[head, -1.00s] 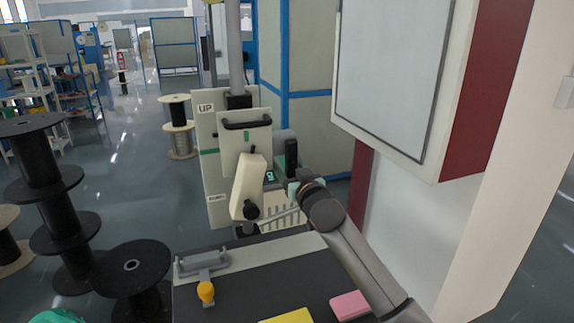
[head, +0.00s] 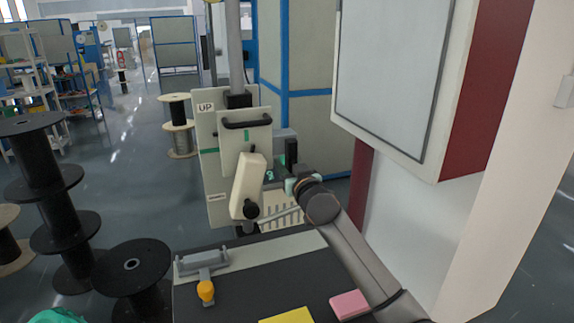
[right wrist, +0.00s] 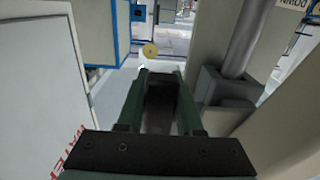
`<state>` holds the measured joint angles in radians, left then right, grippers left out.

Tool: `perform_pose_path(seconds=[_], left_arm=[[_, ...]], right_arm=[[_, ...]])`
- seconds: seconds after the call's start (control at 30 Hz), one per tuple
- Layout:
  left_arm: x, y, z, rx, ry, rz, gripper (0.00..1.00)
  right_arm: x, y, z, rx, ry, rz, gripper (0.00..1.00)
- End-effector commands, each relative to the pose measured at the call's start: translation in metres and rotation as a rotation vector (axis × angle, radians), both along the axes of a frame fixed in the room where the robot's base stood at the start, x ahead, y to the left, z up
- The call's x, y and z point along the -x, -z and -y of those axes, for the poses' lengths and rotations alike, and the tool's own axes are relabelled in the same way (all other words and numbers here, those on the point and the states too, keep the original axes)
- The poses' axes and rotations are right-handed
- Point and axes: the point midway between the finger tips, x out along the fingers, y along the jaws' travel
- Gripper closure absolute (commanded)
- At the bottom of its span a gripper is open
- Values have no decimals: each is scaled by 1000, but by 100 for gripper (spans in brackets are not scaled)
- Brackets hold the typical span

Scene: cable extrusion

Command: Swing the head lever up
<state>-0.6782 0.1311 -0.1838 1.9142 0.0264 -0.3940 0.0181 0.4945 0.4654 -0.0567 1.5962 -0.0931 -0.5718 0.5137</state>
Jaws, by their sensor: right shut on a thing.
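A cream tilted lever arm (head: 246,184) with a black knob at its lower end stands in front of the machine head (head: 240,148), beside a plate (head: 206,125) marked UP. My right gripper (head: 283,172) reaches in from the right, just right of this arm, partly hidden by my own wrist. In the right wrist view its green fingers (right wrist: 162,78) close around a dark piece (right wrist: 161,106). I take this for the lever's grip, but the contact is not clear in the head view.
A grey column (head: 235,60) rises behind the head. A large cabinet (head: 395,80) hangs close on the right. The dark worktop (head: 255,275) in front carries a grey fixture (head: 203,262), a yellow pad (head: 287,315) and a pink block (head: 350,304). Black spools (head: 132,265) stand at left.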

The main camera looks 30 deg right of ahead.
Motion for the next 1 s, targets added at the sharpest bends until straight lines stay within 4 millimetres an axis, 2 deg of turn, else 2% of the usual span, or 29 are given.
perform_pose_path(seconds=[0.03, 0.13, 1.0], left_arm=[[0, 0, 0, 0, 0, 0, 50], [0, 0, 0, 0, 0, 0, 50], [0, 0, 0, 0, 0, 0, 50]], right_arm=[[0, 0, 0, 0, 0, 0, 89], [0, 0, 0, 0, 0, 0, 100], [0, 0, 0, 0, 0, -1, 100]])
